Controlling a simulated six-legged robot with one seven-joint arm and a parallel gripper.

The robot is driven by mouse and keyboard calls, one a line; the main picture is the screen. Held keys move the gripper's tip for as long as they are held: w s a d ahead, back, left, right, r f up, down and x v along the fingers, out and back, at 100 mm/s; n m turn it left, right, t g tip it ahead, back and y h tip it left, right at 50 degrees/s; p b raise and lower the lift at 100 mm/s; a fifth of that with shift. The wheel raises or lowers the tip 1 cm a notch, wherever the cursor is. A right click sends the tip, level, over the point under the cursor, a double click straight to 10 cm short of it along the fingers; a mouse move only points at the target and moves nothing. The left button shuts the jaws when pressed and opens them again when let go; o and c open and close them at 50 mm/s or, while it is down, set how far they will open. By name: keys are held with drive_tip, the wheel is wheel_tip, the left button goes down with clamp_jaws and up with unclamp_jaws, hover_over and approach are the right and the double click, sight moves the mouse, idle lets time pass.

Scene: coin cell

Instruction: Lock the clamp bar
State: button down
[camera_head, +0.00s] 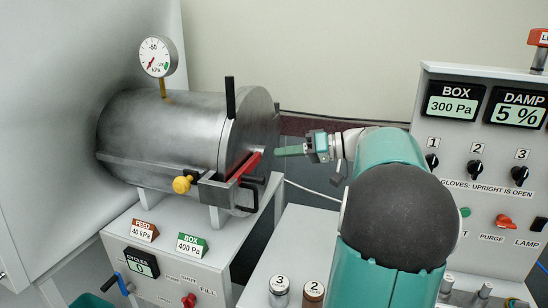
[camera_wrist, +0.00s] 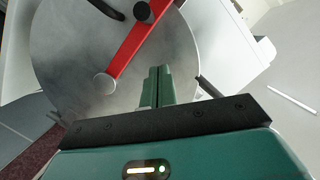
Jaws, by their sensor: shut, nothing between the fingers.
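The red clamp bar (camera_head: 246,166) lies slantwise across the round end door (camera_head: 262,122) of the metal cylinder. In the wrist view the red bar (camera_wrist: 136,45) runs from a silver disc (camera_wrist: 105,83) up to a black knob (camera_wrist: 144,12), against the grey door face (camera_wrist: 65,50). My gripper (camera_head: 280,151) is at the right of the door in the head view, its green fingers pointing left. In the wrist view my gripper (camera_wrist: 158,75) is shut and empty, beside the bar and apart from it in the picture. Whether the fingers touch the door cannot be told.
A yellow knob (camera_head: 182,184) and a metal latch block (camera_head: 216,190) sit at the cylinder's front. A black upright handle (camera_head: 230,97) rises above its rim. A gauge (camera_head: 158,57) stands on top. A control panel (camera_head: 480,140) is at the right. Two small cylinders, one silver (camera_head: 279,290), stand in front.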

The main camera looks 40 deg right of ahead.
drive_tip(key=v, duration=0.5)
drive_tip(key=shift+s+d, duration=0.1)
drive_tip(key=shift+d, duration=0.1)
idle(0.4)
